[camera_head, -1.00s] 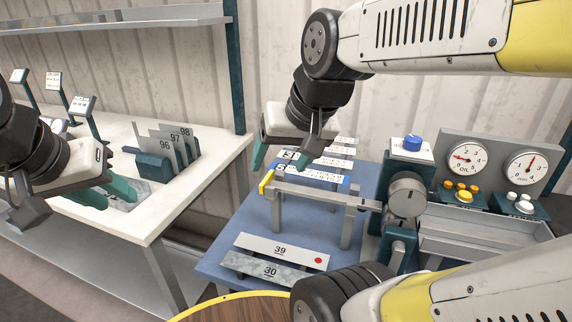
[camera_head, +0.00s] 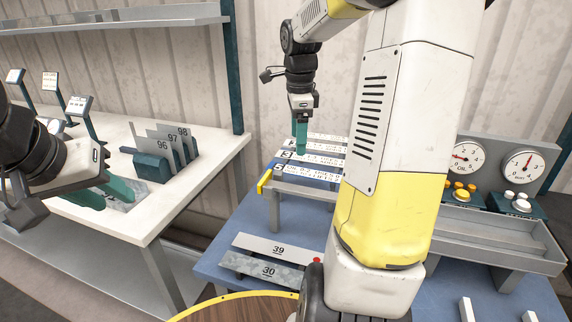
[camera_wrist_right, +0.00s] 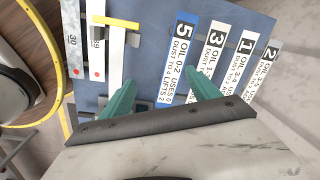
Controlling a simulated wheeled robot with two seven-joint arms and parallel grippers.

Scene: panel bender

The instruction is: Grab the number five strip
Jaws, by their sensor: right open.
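In the right wrist view the number five strip (camera_wrist_right: 181,62) lies between the fingers, closer to the right-hand one. My right gripper (camera_head: 301,150) is open and empty above the row; its two green fingers also show in the right wrist view (camera_wrist_right: 160,66). My left gripper (camera_head: 117,194) is open over the white bench at left, near a grey plate.
Strip three (camera_wrist_right: 209,62), strip one (camera_wrist_right: 238,68) and strip two (camera_wrist_right: 264,70) lie beside it. Plates 39 (camera_head: 279,247) and 30 (camera_head: 268,269) lie nearer. My right arm hides part of the bender.

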